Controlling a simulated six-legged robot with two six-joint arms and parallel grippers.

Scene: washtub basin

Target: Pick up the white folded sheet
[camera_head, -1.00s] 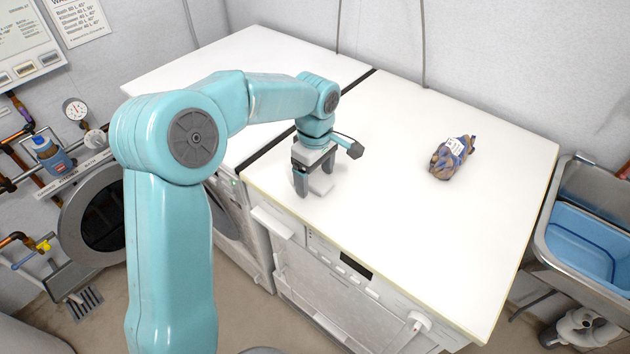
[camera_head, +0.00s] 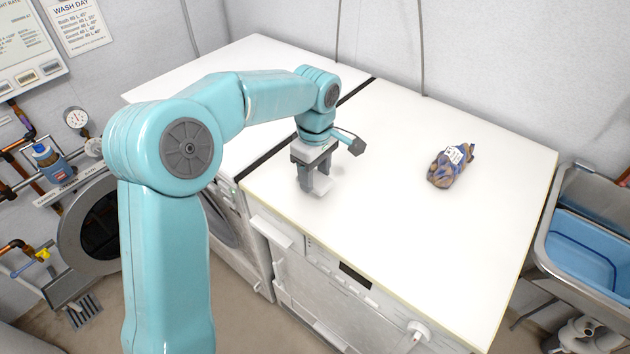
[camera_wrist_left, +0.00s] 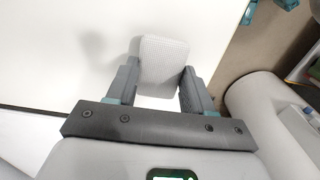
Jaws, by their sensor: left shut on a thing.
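The white folded sheet (camera_wrist_left: 163,62) is a small pale, ribbed-looking rectangle with rounded corners. In the head view it shows as a small white shape (camera_head: 321,185) at my left gripper, hard to tell from the white top. My left gripper (camera_head: 314,187) points down over the near left part of the right-hand white top. In the left wrist view its two dark fingers (camera_wrist_left: 158,88) stand on either side of the sheet and are shut on it. The fingers cover part of the sheet's side edges. My right gripper is not in view.
The white worktop (camera_head: 420,235) over the machines is mostly clear. A brown and blue bagged bundle (camera_head: 452,166) lies on its right half. A dark gap (camera_head: 357,90) divides the two tops. A blue basin (camera_head: 585,250) in a metal sink stands at right.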

